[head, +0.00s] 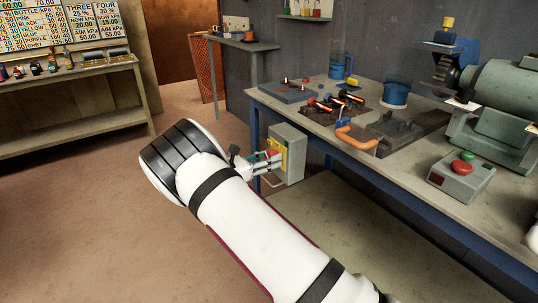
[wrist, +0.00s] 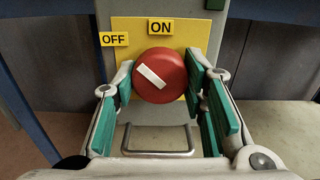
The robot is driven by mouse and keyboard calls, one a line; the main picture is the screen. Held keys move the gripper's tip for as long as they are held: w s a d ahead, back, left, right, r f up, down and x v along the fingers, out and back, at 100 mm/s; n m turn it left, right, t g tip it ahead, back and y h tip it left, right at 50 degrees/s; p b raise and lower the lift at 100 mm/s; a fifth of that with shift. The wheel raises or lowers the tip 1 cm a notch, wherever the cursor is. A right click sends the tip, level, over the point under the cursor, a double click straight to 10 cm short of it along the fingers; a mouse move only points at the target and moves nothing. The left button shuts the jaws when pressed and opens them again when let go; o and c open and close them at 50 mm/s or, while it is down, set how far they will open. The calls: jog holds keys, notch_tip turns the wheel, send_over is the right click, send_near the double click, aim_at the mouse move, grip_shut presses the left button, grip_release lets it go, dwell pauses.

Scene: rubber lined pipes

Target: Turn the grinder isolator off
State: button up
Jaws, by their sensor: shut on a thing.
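The grinder isolator is a grey box (head: 292,141) on the near side of the workbench, with a yellow plate (wrist: 186,34) on its face. Its round red knob (wrist: 171,64) has a white bar (wrist: 151,76) that slants from upper left to lower right. The bar's upper end points between the OFF label (wrist: 114,39) at the left and the ON label (wrist: 161,27) at the top. My gripper (wrist: 161,81) is shut on the red knob, with a green-padded finger at each side. In the head view my gripper (head: 268,162) is at the box's face.
A metal loop handle (wrist: 158,140) shows below the knob. The workbench (head: 335,112) carries tools, a blue pot (head: 396,94), a grinder (head: 505,85) and a push-button box (head: 461,177). A shelf unit (head: 75,110) stands at the left. The floor between is clear.

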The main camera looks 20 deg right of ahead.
jog(key=n+p, duration=0.1)
jog(key=n, duration=0.3)
jog(key=shift+n, duration=2.3)
jog(key=shift+p, duration=0.3)
jog(key=o, duration=1.2)
jog(key=shift+c, duration=0.2)
jog(key=v, duration=1.2)
